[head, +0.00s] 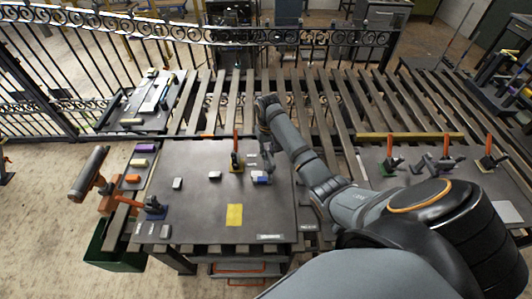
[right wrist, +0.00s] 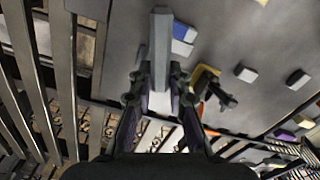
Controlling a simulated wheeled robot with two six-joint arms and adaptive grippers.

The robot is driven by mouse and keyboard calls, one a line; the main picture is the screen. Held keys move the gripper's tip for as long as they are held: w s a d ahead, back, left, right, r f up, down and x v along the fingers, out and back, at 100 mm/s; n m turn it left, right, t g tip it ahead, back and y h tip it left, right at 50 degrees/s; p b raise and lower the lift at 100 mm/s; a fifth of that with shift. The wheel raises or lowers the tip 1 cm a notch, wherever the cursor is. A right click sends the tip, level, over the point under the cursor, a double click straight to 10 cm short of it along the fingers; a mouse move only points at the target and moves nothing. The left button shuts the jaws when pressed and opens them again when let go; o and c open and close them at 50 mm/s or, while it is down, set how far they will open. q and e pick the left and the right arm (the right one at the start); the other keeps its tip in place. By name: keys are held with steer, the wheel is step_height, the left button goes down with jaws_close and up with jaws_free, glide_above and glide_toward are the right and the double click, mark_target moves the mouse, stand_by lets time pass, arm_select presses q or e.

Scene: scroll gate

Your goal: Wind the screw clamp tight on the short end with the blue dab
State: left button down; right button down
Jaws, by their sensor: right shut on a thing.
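My right gripper (head: 265,150) is over the far right part of the dark worktable (head: 200,225). In the right wrist view, the gripper (right wrist: 160,90) is shut on a plain grey bar (right wrist: 160,40), which extends beyond the fingertips. A small pale block with a blue patch (head: 260,178) lies just below the gripper; its blue side shows beside the bar in the wrist view (right wrist: 183,35). A tool with an upright orange handle and yellow foot (head: 236,160) stands just left of the gripper. I cannot tell which piece is the screw clamp. My left gripper is not in view.
Small grey blocks (head: 215,176) and a yellow square (head: 235,215) lie on the table. An orange stand with a dark cylinder (head: 90,172) is at the left. More orange-handled tools (head: 390,165) stand on the right bench. A slatted rack (head: 210,100) lies behind.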

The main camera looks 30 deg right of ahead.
steer(key=m, duration=0.2)
steer(key=d+m, duration=0.1)
steer(key=m, duration=0.1)
steer(key=shift+s+r+m, duration=0.1)
steer(key=shift+s+m, duration=0.05)
steer(key=shift+m, duration=0.15)
steer(key=shift+s+d+m, duration=0.15)
steer(key=shift+s+m, duration=0.3)
steer(key=shift+m, duration=2.05)
steer(key=shift+s+d+m, duration=0.2)
steer(key=shift+s+m, duration=0.3)
steer(key=shift+m, duration=2)
steer(key=shift+s+d+m, duration=0.15)
steer(key=shift+s+m, duration=0.3)
steer(key=shift+m, duration=2.05)
steer(key=shift+r, duration=0.1)
steer(key=c, duration=1.4)
jaws_free()
steer(key=shift+o, duration=0.6)
steer(key=shift+s, duration=0.15)
